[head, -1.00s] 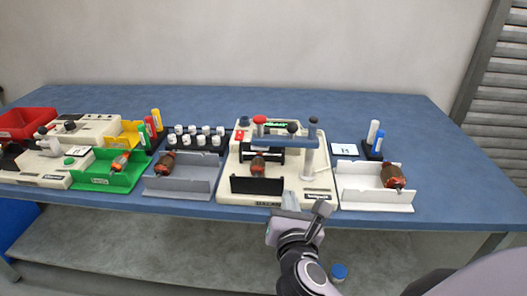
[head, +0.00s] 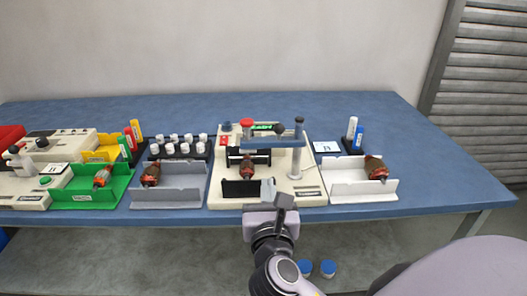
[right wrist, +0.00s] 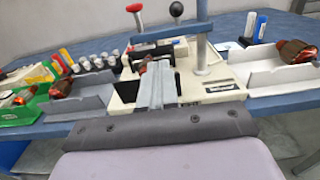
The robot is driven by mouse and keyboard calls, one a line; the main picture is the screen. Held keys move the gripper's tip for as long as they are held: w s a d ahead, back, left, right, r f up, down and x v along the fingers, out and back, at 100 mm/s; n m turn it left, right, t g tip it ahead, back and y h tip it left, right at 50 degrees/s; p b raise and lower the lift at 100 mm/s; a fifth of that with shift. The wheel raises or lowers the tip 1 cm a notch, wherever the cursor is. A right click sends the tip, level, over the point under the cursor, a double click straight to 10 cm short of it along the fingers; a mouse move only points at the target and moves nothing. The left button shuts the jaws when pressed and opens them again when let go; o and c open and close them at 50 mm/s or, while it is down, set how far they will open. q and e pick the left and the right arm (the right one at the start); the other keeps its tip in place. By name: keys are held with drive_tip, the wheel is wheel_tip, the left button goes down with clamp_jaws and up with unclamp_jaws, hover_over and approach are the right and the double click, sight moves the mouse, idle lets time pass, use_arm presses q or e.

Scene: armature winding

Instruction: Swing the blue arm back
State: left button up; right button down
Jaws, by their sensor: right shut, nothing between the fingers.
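The blue arm (head: 270,142) is a horizontal bar on a grey post (head: 297,160) at the right of the cream winding machine (head: 312,190). It reaches left over the middle of the machine, above an armature (head: 247,167) with copper windings. In the right wrist view the blue arm (right wrist: 165,33) crosses the top of the machine. My right gripper (head: 275,192) is shut and empty at the machine's front edge, below and in front of the blue arm and apart from it. It also shows in the right wrist view (right wrist: 155,68). My left gripper is not in view.
A white tray (head: 360,190) with another armature (head: 376,168) stands right of the machine. A grey tray (head: 165,198) and a green tray (head: 85,197) stand left. A red knob (head: 246,123) and a black knob (head: 280,128) rise near the arm. The table's back is clear.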

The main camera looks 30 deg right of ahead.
sight(263, 144)
drive_tip(key=shift+w, duration=0.1)
drive_tip(key=x, duration=1.4)
drive_tip(key=shift+a, duration=0.1)
drive_tip(key=shift+w, duration=0.15)
